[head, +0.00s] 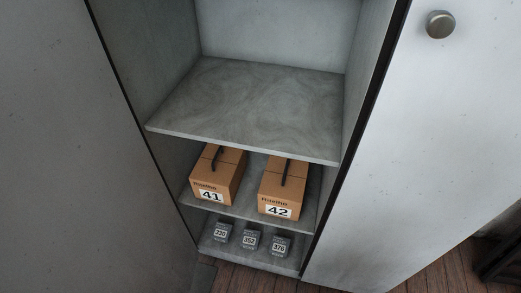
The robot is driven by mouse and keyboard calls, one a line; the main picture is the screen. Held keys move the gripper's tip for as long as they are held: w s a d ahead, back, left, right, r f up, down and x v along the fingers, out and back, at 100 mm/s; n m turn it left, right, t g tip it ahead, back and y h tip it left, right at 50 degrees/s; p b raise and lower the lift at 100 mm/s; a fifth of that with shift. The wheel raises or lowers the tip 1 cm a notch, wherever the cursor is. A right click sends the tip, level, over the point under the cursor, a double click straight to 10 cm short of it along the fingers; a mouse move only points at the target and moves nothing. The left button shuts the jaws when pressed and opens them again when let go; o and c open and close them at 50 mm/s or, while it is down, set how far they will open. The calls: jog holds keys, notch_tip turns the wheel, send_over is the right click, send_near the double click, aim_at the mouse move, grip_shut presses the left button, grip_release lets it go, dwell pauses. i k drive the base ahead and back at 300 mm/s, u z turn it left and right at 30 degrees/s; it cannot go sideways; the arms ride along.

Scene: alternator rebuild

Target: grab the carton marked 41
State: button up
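The carton marked 41 (210,184) is a brown box with a black handle strap on top and a white label on its front. It stands upright on the middle shelf of an open grey cabinet, on the left side. A like carton marked 42 (279,196) stands to its right, with a gap between them. The upper shelf covers part of the space above and behind both cartons. My gripper is not in view.
The upper shelf (252,100) is empty. Several small dark boxes, among them 352 (250,240), stand on the lowest shelf. A left door panel (120,160) and a right door (430,140) with a round knob (441,25) flank the opening. Wooden floor (430,275) shows below.

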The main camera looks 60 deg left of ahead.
aim_at(217, 176)
jog(key=i, duration=0.45)
jog(key=u, duration=4.3)
jog(key=i, duration=0.5)
